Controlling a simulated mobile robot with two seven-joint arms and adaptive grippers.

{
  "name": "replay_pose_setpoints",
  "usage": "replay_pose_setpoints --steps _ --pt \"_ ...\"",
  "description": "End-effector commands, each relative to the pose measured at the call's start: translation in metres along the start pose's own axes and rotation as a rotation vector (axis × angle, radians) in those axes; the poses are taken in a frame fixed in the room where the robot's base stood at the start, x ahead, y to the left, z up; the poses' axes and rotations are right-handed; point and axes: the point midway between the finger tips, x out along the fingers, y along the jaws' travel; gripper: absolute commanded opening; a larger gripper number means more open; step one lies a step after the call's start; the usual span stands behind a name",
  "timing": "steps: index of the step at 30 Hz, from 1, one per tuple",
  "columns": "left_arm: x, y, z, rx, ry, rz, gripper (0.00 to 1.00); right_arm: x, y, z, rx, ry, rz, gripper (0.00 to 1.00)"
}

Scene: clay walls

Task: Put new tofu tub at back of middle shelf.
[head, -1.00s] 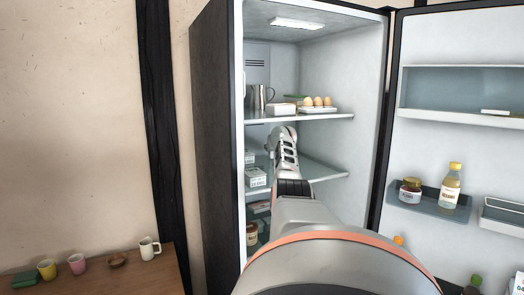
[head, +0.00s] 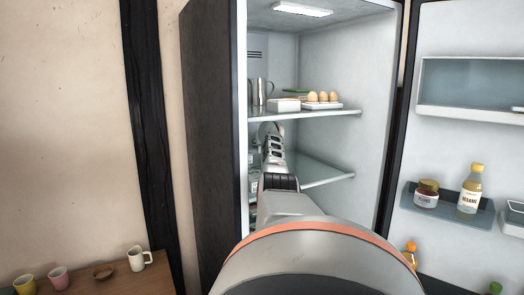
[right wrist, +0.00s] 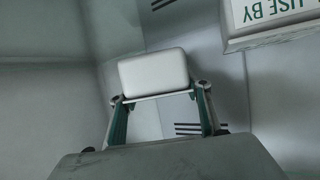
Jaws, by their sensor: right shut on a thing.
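My right gripper (right wrist: 160,98) is shut on a plain white tub (right wrist: 153,72), seen between its two fingers in the right wrist view. In the head view my right arm reaches into the fridge, its wrist over the left part of the middle shelf (head: 322,172). The wrist hides the gripper and the held tub there. Another tub or pack with a "USE BY" label (right wrist: 268,14) is close by at the upper right of the wrist view, apart from the held tub. Whether the held tub touches the shelf I cannot tell. My left gripper is not in view.
The upper shelf (head: 340,113) above my wrist holds eggs (head: 323,97), a white box (head: 284,105) and metal jugs. The right part of the middle shelf looks clear. The open door at right carries a jar (head: 427,193) and a bottle (head: 470,188).

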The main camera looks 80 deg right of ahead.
Motion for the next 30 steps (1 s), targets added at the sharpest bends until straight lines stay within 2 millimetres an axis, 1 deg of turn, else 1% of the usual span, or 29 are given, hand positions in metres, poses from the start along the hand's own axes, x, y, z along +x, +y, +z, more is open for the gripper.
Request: replay_pose_setpoints --steps 3,4,7,9,13,16,19,23,24,25,26,30 --pt "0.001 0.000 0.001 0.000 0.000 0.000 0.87 0.007 -0.005 0.013 -0.002 -0.001 -0.004 0.13" --pt "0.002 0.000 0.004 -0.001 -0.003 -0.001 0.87 0.008 -0.005 0.016 -0.002 0.001 -0.004 0.13" --pt "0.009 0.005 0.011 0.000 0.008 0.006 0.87 0.011 0.002 0.025 0.001 0.002 -0.001 0.13" --pt "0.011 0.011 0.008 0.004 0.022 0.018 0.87 0.013 0.005 0.029 0.002 0.002 0.001 0.13" --pt "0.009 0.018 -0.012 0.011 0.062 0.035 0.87 0.013 0.007 0.030 0.002 0.002 0.002 0.13" --pt "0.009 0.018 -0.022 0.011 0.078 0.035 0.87 0.012 0.007 0.028 0.002 0.002 0.002 0.13" --pt "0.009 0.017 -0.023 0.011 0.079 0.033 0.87 0.012 0.007 0.028 0.002 0.002 0.002 0.13" --pt "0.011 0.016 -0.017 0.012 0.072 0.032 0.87 0.013 0.007 0.032 0.001 0.002 0.001 0.13" --pt "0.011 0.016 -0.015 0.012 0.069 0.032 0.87 0.014 0.007 0.034 0.001 -0.001 0.001 0.51" --pt "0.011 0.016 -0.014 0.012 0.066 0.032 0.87 0.014 0.006 0.033 0.001 -0.001 0.001 0.58" --pt "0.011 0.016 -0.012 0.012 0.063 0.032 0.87 0.014 0.006 0.033 0.001 -0.001 0.001 0.65" --pt "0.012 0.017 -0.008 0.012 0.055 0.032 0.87 0.013 0.007 0.033 0.001 -0.001 0.001 0.65"
